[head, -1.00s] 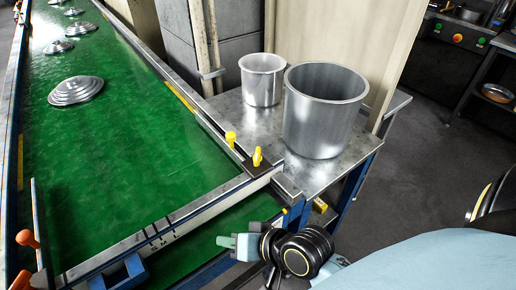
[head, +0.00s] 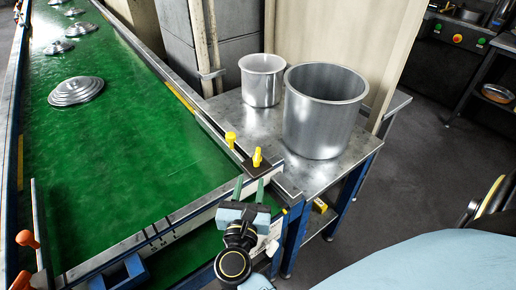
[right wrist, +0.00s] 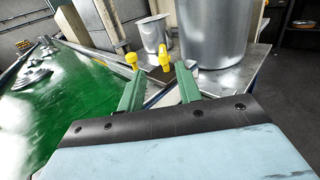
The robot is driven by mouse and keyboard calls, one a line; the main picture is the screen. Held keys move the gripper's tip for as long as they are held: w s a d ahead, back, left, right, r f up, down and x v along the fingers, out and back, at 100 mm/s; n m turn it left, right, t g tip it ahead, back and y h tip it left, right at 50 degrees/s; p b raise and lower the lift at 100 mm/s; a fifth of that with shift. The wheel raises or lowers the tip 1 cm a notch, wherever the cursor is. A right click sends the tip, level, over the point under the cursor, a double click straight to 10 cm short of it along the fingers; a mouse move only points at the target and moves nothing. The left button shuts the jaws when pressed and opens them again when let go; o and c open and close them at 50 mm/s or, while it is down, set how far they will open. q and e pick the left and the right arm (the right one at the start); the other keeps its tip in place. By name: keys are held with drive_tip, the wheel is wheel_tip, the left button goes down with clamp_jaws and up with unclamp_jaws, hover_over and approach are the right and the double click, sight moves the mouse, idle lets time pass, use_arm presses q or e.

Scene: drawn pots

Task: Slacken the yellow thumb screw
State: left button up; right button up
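Two yellow screw-like pieces stand at the corner of the conveyor's side rail. One yellow thumb screw (head: 257,157) rises from a dark block at the end of the cross bar; it shows in the right wrist view too (right wrist: 164,55). The other yellow piece (head: 231,139) stands just behind and left of it, also seen in the right wrist view (right wrist: 131,61). I cannot tell the two roles apart. My right gripper (head: 251,185) is open and empty, just in front of the nearer yellow screw, its green fingers (right wrist: 159,84) pointing towards it. My left gripper is out of view.
The cross bar (head: 190,215), marked S M L, spans the green conveyor (head: 110,150). Metal lids (head: 76,91) lie on the belt. A large pot (head: 322,115) and a smaller pot (head: 262,82) stand on a metal table to the right. Orange knobs (head: 27,238) sit at left.

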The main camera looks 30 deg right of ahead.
sight(258, 149)
drive_tip(key=p+x, duration=0.2)
drive_tip(key=x, duration=1.1)
drive_tip(key=shift+d+p, duration=0.2)
drive_tip(key=shift+p, duration=0.2)
clamp_jaws()
